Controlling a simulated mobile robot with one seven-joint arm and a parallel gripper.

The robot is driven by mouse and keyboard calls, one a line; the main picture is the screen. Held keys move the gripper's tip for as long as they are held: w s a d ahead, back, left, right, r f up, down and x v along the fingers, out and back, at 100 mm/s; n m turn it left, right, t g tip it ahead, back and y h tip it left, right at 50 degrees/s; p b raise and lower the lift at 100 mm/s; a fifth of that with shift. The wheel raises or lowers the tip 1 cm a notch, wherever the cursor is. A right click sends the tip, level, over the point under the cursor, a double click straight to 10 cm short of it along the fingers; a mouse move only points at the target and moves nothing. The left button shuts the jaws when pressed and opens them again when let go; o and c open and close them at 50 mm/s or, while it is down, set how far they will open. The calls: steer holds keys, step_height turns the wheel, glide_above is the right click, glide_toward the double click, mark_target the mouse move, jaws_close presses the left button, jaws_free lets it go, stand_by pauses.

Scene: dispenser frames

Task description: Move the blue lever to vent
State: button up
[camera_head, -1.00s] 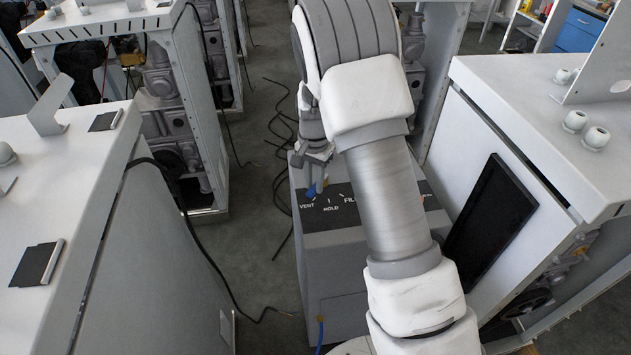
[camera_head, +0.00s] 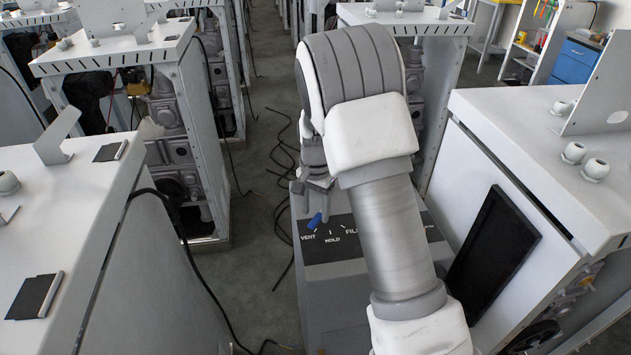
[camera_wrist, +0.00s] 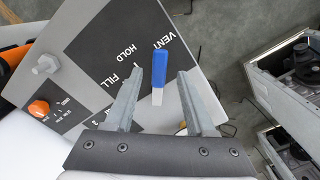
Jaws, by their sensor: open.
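The blue lever (camera_head: 314,221) stands on the dark top panel of the grey dispenser, beside the VENT label (camera_head: 308,237). In the wrist view, the lever (camera_wrist: 159,68) has a blue handle and a pale shaft, and its blue end lies at the VENT lettering (camera_wrist: 170,46). HOLD (camera_wrist: 127,55) and FILL (camera_wrist: 108,81) are to its left there. My gripper (camera_wrist: 160,74) is open, with one finger on each side of the lever in the picture and a visible gap to both. In the head view, the fingers are just above the lever. My arm hides the panel's right part.
An orange knob (camera_wrist: 39,108) and a grey knob (camera_wrist: 45,64) are on the panel in the wrist view. White cabinets stand left (camera_head: 110,255) and right (camera_head: 540,120). A black cable (camera_head: 195,262) hangs along the left cabinet. Floor shows left of the dispenser.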

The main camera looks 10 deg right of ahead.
mark_target(316, 218)
step_height(316, 218, up, 16)
steer(key=shift+p, duration=0.4)
steer(key=s+d+r+n+t, duration=0.2)
steer(key=s+r+n, duration=0.2)
steer(key=s+r, duration=0.75)
steer(key=s+d+f+n+t, duration=0.1)
steer(key=s+f+n+t, duration=0.1)
steer(key=s, duration=1.5)
steer(key=shift+n+t, duration=0.8)
steer(key=shift+n, duration=0.3)
steer(key=shift+s, duration=0.15)
